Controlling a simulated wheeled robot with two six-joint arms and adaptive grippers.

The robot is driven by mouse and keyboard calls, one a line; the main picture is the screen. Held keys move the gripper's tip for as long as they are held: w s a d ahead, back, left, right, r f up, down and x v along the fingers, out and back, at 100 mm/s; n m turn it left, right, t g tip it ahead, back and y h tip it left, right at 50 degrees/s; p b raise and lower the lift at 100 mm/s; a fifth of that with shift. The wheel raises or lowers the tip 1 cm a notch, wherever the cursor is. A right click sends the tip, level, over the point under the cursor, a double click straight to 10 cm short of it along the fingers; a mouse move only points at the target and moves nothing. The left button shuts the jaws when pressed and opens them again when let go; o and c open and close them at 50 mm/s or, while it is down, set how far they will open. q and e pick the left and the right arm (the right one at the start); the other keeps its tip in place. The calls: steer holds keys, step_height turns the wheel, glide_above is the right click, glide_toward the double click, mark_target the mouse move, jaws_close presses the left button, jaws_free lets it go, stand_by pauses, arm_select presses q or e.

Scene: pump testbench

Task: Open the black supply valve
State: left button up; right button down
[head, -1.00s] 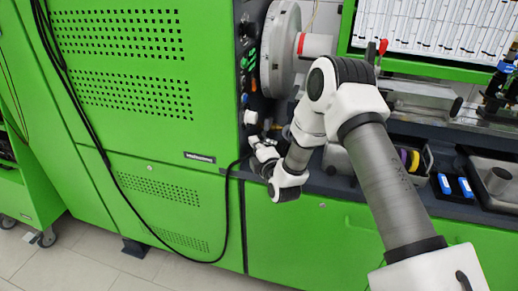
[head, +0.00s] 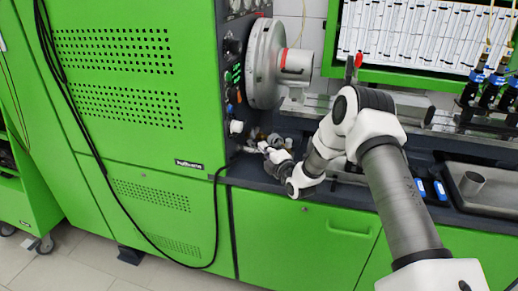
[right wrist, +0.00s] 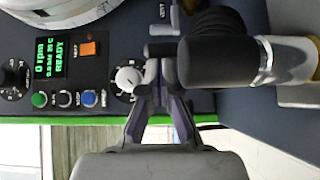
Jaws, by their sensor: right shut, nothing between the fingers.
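In the head view my right gripper (head: 264,148) is low beside the green cabinet's panel side, above the dark bench top. In the right wrist view its fingers (right wrist: 158,62) are close together and empty, in front of the dark control panel. A thick black cylinder (right wrist: 212,60) with a metal collar (right wrist: 268,60) lies just right of the fingertips. It may be the black supply valve, but I cannot tell for sure, nor whether the fingers touch it. My left gripper is not in view.
The control panel (right wrist: 70,75) has a lit screen (right wrist: 50,57) reading READY, an orange switch (right wrist: 87,48) and several buttons. A large grey disc (head: 265,62) sticks out above my gripper. A tray (head: 476,187) stands at the right. A black cable (head: 130,215) hangs on the green cabinet (head: 120,60).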

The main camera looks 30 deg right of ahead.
steer(key=shift+w+d, duration=0.1)
steer(key=shift+d, duration=0.7)
steer(key=s+a, duration=0.1)
steer(key=s, duration=1.1)
steer(key=shift+f, duration=0.1)
